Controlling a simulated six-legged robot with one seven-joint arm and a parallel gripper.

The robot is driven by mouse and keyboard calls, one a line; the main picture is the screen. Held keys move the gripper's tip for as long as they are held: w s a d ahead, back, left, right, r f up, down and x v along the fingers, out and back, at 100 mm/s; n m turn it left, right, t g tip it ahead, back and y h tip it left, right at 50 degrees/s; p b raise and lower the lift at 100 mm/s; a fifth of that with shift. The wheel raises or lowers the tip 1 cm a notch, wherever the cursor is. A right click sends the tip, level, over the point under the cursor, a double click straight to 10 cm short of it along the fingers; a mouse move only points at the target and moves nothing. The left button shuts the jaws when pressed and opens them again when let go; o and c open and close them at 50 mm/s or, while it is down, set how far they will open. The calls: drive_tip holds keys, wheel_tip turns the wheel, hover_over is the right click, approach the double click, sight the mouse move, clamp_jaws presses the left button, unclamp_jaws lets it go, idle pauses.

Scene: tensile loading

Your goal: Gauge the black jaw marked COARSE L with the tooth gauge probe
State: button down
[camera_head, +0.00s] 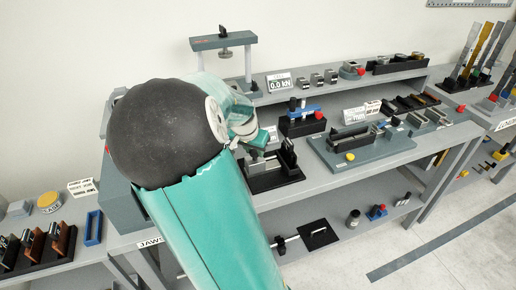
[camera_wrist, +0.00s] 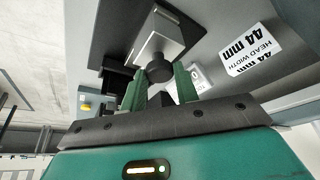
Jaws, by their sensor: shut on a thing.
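My gripper (camera_wrist: 158,80) shows in the wrist view with its two green fingers on either side of a dark round-ended piece (camera_wrist: 159,69). It is shut on this piece; whether it is the tooth gauge probe I cannot tell. A grey metal block (camera_wrist: 160,38) shows just beyond it. In the head view my gripper (camera_head: 258,140) is partly hidden by my arm, above a black fixture (camera_head: 278,180) on the bench. Black and brown jaws stand in a rack (camera_head: 36,252) at the lower left. Their marks are too small to read, so I cannot pick out COARSE L.
A card reading "44 mm HEAD WIDTH" (camera_wrist: 247,50) lies beside the block. A grey plate with a vise-like device (camera_head: 362,150) and a black stand with a blue part (camera_head: 302,122) are to the right. A grey press frame (camera_head: 224,43) stands behind. A blue frame (camera_head: 93,228) stands at left.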

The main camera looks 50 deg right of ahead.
drive_tip(key=shift+w+a, duration=0.2)
drive_tip(key=c, duration=1.1)
unclamp_jaws()
drive_tip(key=shift+a, duration=0.15)
drive_tip(key=shift+v, duration=6.9)
